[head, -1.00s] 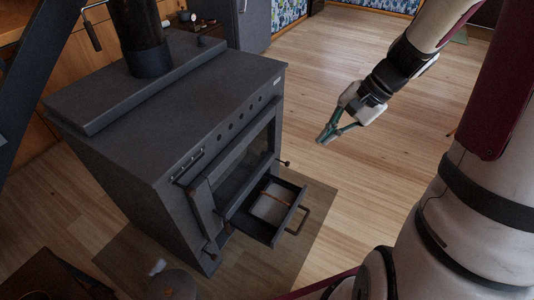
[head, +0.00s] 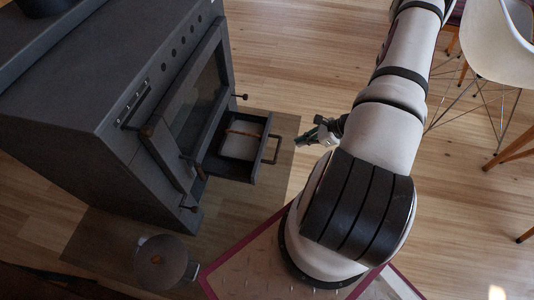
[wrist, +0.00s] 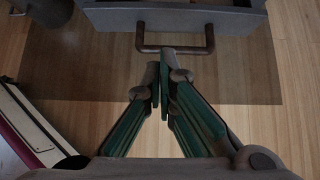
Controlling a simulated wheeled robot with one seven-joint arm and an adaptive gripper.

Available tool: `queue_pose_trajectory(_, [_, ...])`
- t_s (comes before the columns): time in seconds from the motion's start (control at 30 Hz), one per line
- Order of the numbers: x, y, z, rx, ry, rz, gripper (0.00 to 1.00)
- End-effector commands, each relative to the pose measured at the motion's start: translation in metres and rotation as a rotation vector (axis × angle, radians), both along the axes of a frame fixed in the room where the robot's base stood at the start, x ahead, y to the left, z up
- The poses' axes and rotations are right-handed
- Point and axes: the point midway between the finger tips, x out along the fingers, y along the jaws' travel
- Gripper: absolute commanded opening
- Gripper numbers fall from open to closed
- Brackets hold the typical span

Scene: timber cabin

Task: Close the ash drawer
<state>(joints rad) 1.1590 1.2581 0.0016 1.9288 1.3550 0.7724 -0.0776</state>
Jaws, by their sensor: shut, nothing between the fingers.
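The ash drawer (head: 229,168) is pulled out at the bottom of the dark stove (head: 149,84), with a pale block-like thing inside it. Its bar handle (head: 272,150) sticks out from the drawer front. In the wrist view the drawer front (wrist: 178,18) spans the top, with the handle (wrist: 176,50) below it. My gripper (head: 300,142) is just to the right of the handle in the head view. In the wrist view my gripper (wrist: 160,68) is shut and empty, its fingertips pointing at the handle's left half, close to it. I cannot tell whether they touch.
A lidded metal pot (head: 163,262) stands on the floor mat in front of the stove; part of it may show in the wrist view's top left corner. A white chair (head: 500,45) is at the upper right. The wood floor (head: 300,60) between is clear.

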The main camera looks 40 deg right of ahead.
Motion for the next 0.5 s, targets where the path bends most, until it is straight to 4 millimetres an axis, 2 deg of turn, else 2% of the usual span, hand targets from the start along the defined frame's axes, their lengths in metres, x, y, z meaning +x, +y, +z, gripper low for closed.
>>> queue_pose_trajectory(0.03, [-0.002,-0.001,-0.007,0.006,0.004,-0.016,0.0])
queue_pose_trajectory(0.17, [0.0,0.002,-0.015,0.011,0.006,-0.024,0.0])
queue_pose_trajectory(0.5, [0.033,0.029,-0.056,0.011,0.006,-0.02,0.0])
